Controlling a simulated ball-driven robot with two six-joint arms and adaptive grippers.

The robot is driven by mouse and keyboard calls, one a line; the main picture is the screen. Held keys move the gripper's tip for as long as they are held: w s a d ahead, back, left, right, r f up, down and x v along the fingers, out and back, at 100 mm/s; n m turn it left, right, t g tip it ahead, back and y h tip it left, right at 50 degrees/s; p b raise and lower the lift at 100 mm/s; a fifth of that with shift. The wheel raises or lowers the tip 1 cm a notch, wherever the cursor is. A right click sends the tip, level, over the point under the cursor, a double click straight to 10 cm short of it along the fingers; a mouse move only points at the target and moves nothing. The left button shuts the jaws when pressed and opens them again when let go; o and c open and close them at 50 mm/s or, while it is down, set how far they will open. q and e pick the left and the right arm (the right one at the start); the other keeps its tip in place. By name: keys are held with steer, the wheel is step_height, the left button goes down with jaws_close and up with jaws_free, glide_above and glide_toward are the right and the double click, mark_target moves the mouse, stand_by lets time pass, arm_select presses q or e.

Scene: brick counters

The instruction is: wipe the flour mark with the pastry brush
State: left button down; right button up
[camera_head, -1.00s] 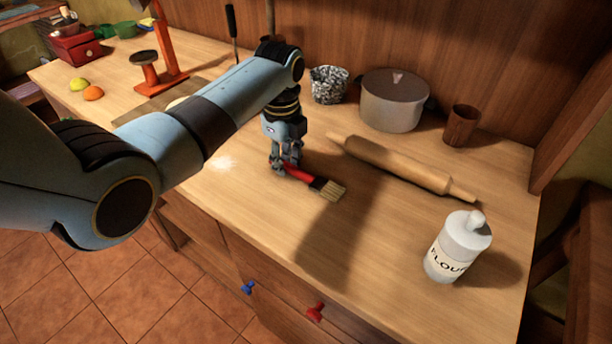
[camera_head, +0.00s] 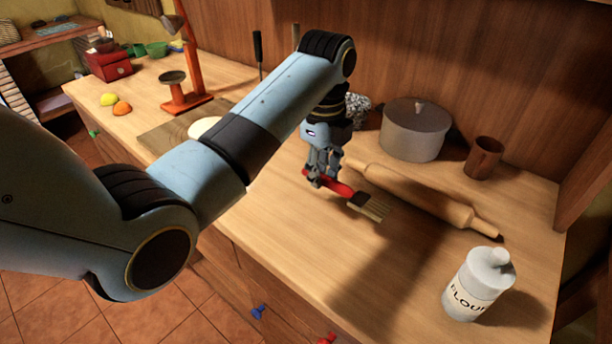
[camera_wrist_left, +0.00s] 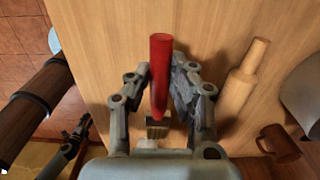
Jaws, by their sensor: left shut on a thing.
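The pastry brush has a red handle (camera_head: 341,189) and pale bristles (camera_head: 368,207). My left gripper (camera_head: 314,179) is shut on its handle, and the bristles point to the right and toward the front. The brush appears held just above the counter. In the left wrist view the handle (camera_wrist_left: 160,70) sits between the fingers (camera_wrist_left: 160,88), with the bristles (camera_wrist_left: 157,129) partly hidden below.
The rolling pin (camera_head: 420,193) lies just behind the brush. A grey lidded pot (camera_head: 415,135), a brown cup (camera_head: 484,158) and a speckled cup (camera_head: 357,106) stand farther back. The flour jar (camera_head: 474,288) stands front right. Counter (camera_head: 330,245) in front of the brush is clear.

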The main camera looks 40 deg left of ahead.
mark_target(345, 193)
arm_select(q)
steer(key=d+r, duration=0.1)
steer(key=d, duration=0.1)
steer(key=s+d+r, duration=0.1)
steer(key=d, duration=0.1)
steer(key=d+r, duration=0.1)
steer(key=d, duration=0.1)
steer(key=shift+s+r, duration=0.15)
steer(key=shift+r, duration=0.15)
steer(key=s+a+r+y+p, duration=0.1)
steer(key=a+r+y+p, duration=0.3)
steer(key=a, duration=0.3)
steer(key=s+a+r+t+y+p, duration=0.1)
steer(key=a+r+y+p, duration=0.3)
steer(key=a, duration=0.4)
steer(key=a+r+y+p, duration=0.2)
steer(key=a+r+y, duration=0.2)
steer(key=a+y, duration=0.25)
steer(key=shift+h, duration=0.25)
steer(key=f+b, duration=0.1)
steer(key=b, duration=0.1)
steer(key=f+b, duration=0.3)
steer(key=b, duration=0.1)
steer(key=shift+s+a+f, duration=0.15)
steer(key=shift+a+f, duration=0.05)
steer(key=shift+a, duration=0.1)
